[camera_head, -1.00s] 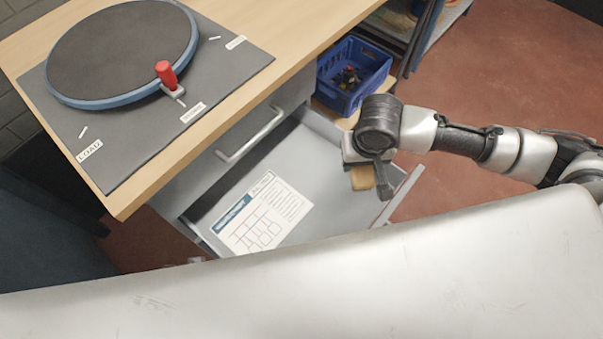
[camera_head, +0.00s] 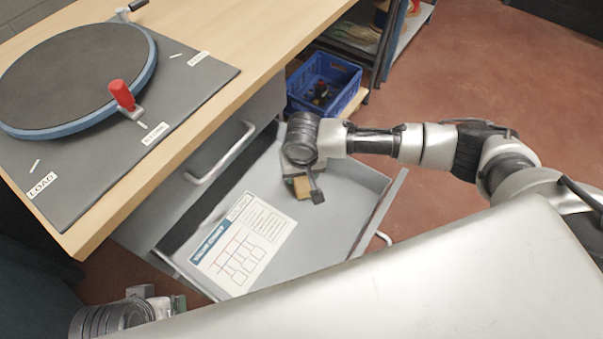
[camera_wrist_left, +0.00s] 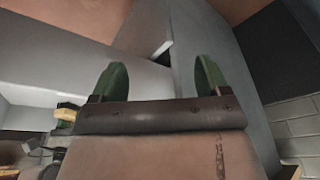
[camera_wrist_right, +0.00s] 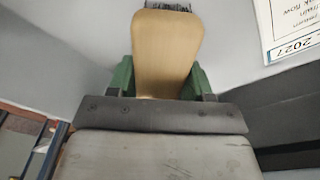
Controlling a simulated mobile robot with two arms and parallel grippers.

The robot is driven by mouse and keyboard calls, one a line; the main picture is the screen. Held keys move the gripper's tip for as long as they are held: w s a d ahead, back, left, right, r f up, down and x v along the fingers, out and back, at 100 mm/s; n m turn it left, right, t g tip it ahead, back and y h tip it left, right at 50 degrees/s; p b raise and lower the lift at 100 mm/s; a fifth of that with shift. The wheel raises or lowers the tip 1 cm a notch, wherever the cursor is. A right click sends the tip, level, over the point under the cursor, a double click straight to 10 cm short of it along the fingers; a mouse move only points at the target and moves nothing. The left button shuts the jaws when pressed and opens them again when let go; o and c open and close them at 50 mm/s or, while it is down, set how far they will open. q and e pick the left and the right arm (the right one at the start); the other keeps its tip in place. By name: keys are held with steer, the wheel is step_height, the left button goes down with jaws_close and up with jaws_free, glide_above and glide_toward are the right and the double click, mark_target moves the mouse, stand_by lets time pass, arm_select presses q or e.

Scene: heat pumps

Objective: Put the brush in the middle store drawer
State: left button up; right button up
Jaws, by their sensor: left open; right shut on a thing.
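The brush has a tan wooden body and dark bristles. My right gripper (camera_head: 304,186) is shut on the brush (camera_head: 301,188), over the inside of the open drawer (camera_head: 340,196). In the right wrist view the brush (camera_wrist_right: 165,55) stands out between the green fingers, bristles at the far end, with grey drawer surface behind it. I cannot tell whether it touches the drawer floor. My left gripper (camera_wrist_left: 160,85) is open and empty, near grey panels in the left wrist view. In the head view the left gripper (camera_head: 165,302) is low at the left, partly hidden.
A printed sheet (camera_head: 243,245) lies in the drawer's left part. A closed drawer front with a handle (camera_head: 222,155) is above it. A wooden bench holds a turntable (camera_head: 75,75) with a red-knobbed lever (camera_head: 122,96). A blue crate (camera_head: 325,82) stands behind the drawer.

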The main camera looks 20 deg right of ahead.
steer(key=shift+f, duration=0.1)
steer(key=o, duration=0.9)
steer(key=shift+f, duration=0.1)
steer(key=shift+o, duration=0.2)
steer(key=shift+r, duration=0.3)
arm_select(q)
steer(key=s+p+x, duration=0.2)
steer(key=p+x, duration=0.1)
steer(key=x, duration=0.9)
steer(key=shift+f+g+p, duration=0.4)
steer(key=shift+f, duration=0.1)
arm_select(e)
step_height(320, 180, up, 12)
steer(key=s, duration=0.1)
steer(key=shift+s+f, duration=0.2)
arm_select(q)
steer(key=shift+d, duration=0.1)
